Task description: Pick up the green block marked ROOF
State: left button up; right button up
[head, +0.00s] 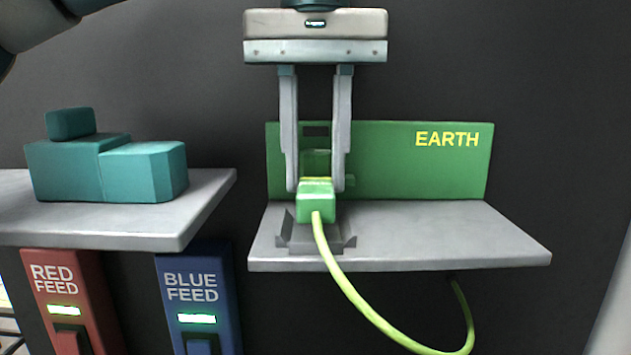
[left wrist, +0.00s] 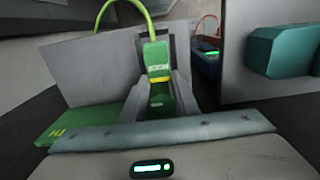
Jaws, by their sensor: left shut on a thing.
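The green block (head: 316,205) is at the shelf's left part, with a yellow band across it and a yellow-green cable (head: 352,295) leaving its front. My left gripper (head: 315,187) reaches down from above, and its two fingers are shut on the block's sides. The block is at a small grey cradle (head: 297,238) on the shelf; I cannot tell whether it rests in it or is just above. In the left wrist view the block (left wrist: 157,58) is between the fingers, with small white lettering too blurred to read surely. My right gripper is not in view.
A green panel marked EARTH (head: 400,170) stands behind the grey shelf (head: 450,230), whose right part is clear. A teal block (head: 110,168) sits on another shelf (head: 150,230) at left. Red feed (head: 65,295) and blue feed (head: 197,300) units are below it. The cable loops below the shelf.

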aim_at(327, 187)
pick_arm(q)
notch_tip(327, 187, up, 2)
jog(key=shift+r+b, duration=0.1)
jog(key=shift+b, duration=0.35)
jog(key=s, duration=0.1)
jog(key=s+r+b, duration=0.1)
jog(key=s+d, duration=0.1)
jog(key=shift+s+r, duration=0.2)
jog(key=shift+r, duration=0.2)
jog(key=s+d+r, duration=0.2)
jog(key=s+r, duration=0.3)
jog(key=s, duration=0.3)
jog(key=shift+d+r, duration=0.1)
